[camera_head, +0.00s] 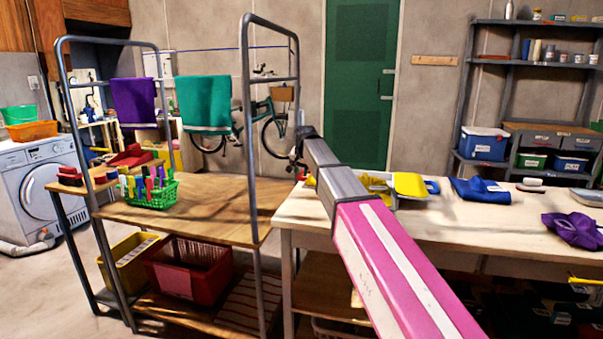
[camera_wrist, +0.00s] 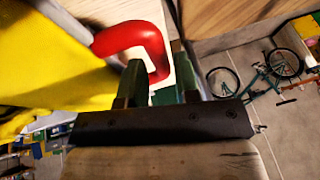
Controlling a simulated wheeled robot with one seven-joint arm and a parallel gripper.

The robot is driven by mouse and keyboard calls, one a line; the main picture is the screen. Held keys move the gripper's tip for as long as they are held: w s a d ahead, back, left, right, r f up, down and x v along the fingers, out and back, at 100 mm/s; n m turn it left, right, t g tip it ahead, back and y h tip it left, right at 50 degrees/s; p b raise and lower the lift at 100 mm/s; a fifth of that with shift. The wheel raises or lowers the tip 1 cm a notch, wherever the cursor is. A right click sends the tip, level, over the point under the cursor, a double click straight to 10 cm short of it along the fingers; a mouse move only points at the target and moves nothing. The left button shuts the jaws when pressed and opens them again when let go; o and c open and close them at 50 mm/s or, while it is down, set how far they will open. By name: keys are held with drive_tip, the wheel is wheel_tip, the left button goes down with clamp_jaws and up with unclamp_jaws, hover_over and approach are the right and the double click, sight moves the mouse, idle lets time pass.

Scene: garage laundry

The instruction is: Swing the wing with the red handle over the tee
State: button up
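The red handle (camera_wrist: 130,38) is a curved loop at the upper middle of the wrist view. Yellow cloth, seemingly the tee (camera_wrist: 50,65), fills the left of that view. My gripper (camera_wrist: 158,85) has its two dark fingers apart, with one leg of the red handle between them. I cannot tell whether they press on it. In the head view, my arm hides most of the folding place; yellow cloth (camera_head: 372,181) shows behind it, and my gripper (camera_head: 297,158) is at the table's left end.
The pale table (camera_head: 460,215) also holds blue cloth (camera_head: 480,190) and purple cloth (camera_head: 575,230). A wooden rack (camera_head: 205,215) with tall metal posts stands close on the left, holding a green basket (camera_head: 152,198). A bicycle (camera_wrist: 275,75) stands behind.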

drive_tip(key=shift+w+f, duration=0.15)
drive_tip(key=shift+f, duration=0.25)
drive_tip(key=shift+c, duration=0.3)
clamp_jaws()
drive_tip(key=shift+r, duration=0.1)
